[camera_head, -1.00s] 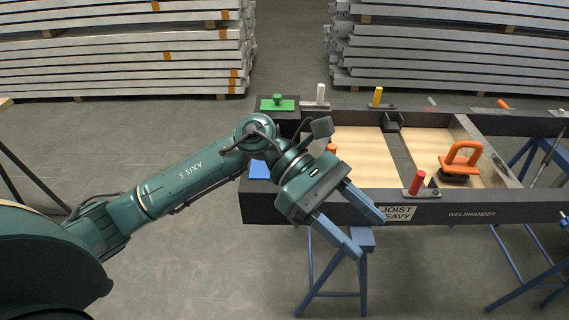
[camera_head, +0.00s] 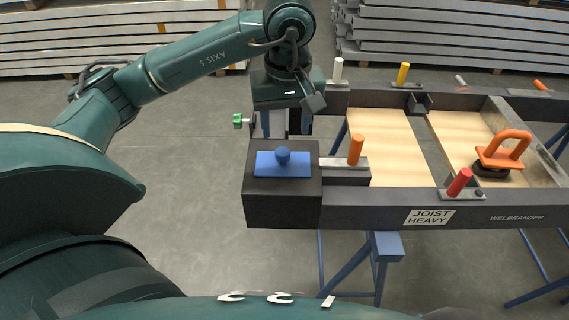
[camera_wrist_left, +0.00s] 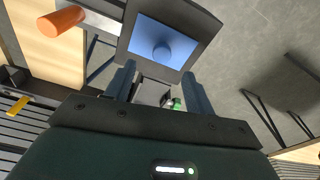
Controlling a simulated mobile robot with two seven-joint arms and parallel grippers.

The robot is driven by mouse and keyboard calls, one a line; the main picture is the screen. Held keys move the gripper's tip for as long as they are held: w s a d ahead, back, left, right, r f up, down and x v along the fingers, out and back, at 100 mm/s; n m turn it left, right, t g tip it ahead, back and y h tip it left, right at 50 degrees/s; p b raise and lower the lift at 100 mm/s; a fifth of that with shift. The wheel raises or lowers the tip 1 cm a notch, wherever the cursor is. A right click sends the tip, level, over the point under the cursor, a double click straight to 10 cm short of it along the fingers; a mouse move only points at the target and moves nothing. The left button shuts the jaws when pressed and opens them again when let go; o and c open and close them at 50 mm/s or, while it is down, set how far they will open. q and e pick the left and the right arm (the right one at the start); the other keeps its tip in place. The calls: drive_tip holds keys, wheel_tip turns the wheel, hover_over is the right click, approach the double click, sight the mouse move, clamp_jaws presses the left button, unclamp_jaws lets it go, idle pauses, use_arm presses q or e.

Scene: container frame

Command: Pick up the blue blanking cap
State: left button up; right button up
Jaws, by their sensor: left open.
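The blue blanking cap (camera_head: 298,170) is a flat blue plate with a round knob, lying on the dark corner block (camera_head: 262,212) at the near left end of the frame. It also shows in the left wrist view (camera_wrist_left: 178,38), just beyond the fingertips. My left gripper (camera_head: 286,128) is open and empty, just behind the cap in the head view, and apart from it. Both fingers show in the left wrist view (camera_wrist_left: 158,70), with the cap's knob roughly between their lines. My right gripper is in neither view.
An orange-handled clamp (camera_head: 356,150) stands right beside the cap. A green knobbed part (camera_head: 239,121) shows left of my gripper, partly hidden. White (camera_head: 338,70), yellow (camera_head: 402,74) and red (camera_head: 460,182) handles and an orange lifter (camera_head: 504,148) stand along the frame. The floor at left is clear.

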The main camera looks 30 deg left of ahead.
sight(283, 151)
use_arm(q)
drive_tip(key=f, duration=0.5)
drive_tip(key=a+f, duration=0.1)
drive_tip(key=f, duration=0.2)
drive_tip(key=shift+w+f, duration=0.25)
drive_tip(key=shift+w, duration=0.1)
drive_tip(key=shift+c, duration=0.3)
drive_tip(key=c, duration=1)
